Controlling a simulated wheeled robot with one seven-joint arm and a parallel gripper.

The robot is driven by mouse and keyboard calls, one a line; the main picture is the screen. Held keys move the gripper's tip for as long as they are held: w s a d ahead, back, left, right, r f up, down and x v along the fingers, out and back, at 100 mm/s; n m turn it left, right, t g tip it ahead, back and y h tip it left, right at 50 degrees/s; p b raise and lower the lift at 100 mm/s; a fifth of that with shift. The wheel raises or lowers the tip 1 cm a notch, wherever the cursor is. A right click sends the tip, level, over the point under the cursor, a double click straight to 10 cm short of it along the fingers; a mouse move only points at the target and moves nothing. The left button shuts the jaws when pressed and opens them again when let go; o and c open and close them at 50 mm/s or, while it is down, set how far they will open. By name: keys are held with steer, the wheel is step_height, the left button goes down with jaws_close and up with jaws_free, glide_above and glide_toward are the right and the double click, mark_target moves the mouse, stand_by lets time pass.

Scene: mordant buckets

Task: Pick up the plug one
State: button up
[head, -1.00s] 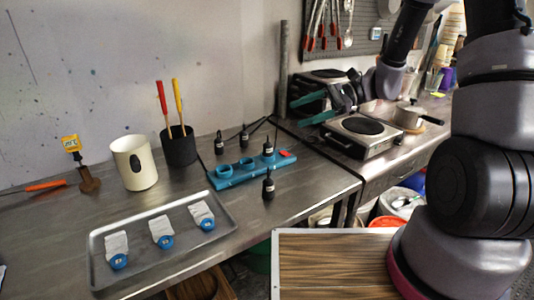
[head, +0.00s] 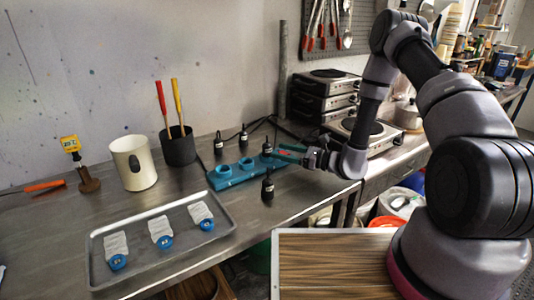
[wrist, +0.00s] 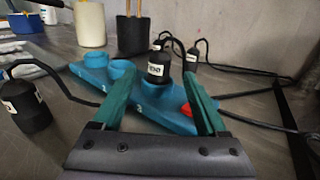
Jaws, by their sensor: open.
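Several black plugs with white labels and cords are in view; I cannot read which is plug one. One black plug (head: 267,149) stands in the right-hand socket of the blue rack (head: 222,183); it also shows in the wrist view (wrist: 158,66). Two more plugs (head: 219,146) (head: 243,138) stand behind the rack. Another plug (head: 267,190) stands in front of it, and is at the left in the wrist view (wrist: 25,106). My gripper (head: 287,153) is open and empty at the rack's right end, its teal fingers (wrist: 158,80) pointing toward the plug in the rack.
A metal tray (head: 97,252) with blue-and-white items lies at front left. Hot plates (head: 325,95) are at right. Cords run behind the rack.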

mark_target(267, 147)
steer(key=x, duration=0.6)
steer(key=shift+r, duration=0.1)
jaws_close()
